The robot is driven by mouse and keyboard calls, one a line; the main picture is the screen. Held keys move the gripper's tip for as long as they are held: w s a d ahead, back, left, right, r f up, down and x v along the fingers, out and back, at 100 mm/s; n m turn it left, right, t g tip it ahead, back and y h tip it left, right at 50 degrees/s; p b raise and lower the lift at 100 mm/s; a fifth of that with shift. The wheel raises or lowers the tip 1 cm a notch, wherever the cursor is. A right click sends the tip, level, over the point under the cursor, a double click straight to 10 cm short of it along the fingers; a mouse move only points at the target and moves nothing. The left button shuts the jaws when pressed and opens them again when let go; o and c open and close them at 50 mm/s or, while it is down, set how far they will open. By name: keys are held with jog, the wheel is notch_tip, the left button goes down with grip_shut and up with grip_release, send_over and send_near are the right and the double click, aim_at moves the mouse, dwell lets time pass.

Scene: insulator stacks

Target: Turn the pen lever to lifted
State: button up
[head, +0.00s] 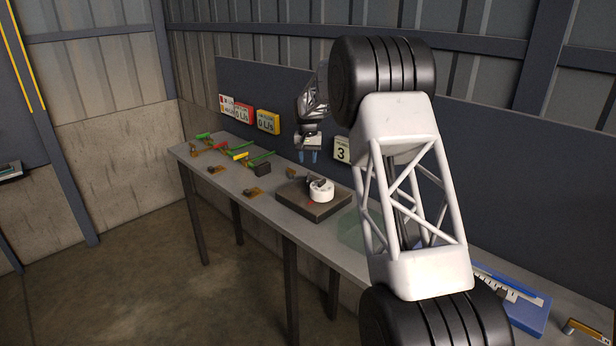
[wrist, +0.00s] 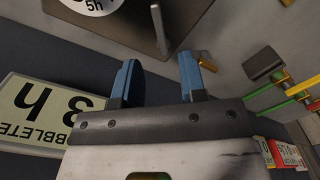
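A white drum (head: 321,190) sits on a dark base plate (head: 327,211) on the bench. In the wrist view the drum (wrist: 92,4) shows at the top edge, marked "5h". A grey lever (wrist: 160,28) stands by the drum at the plate's edge; I take it for the pen lever. Its exact setting I cannot tell. My gripper (head: 308,157) hangs above and behind the plate, with blue fingers pointing down. In the wrist view my gripper (wrist: 158,66) is open and empty. The lever appears in line with the gap between the fingers, apart from them.
Red, yellow and green levers (head: 240,155) and a dark block (head: 263,169) stand on the bench left of the plate. Signs, among them a "3" sign (head: 342,149), line the back panel (head: 275,95). A blue tray (head: 530,314) lies at the right. My arm hides part of the bench.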

aim_at(308, 177)
jog(key=shift+f, duration=0.1)
jog(key=shift+f, duration=3.8)
grip_shut()
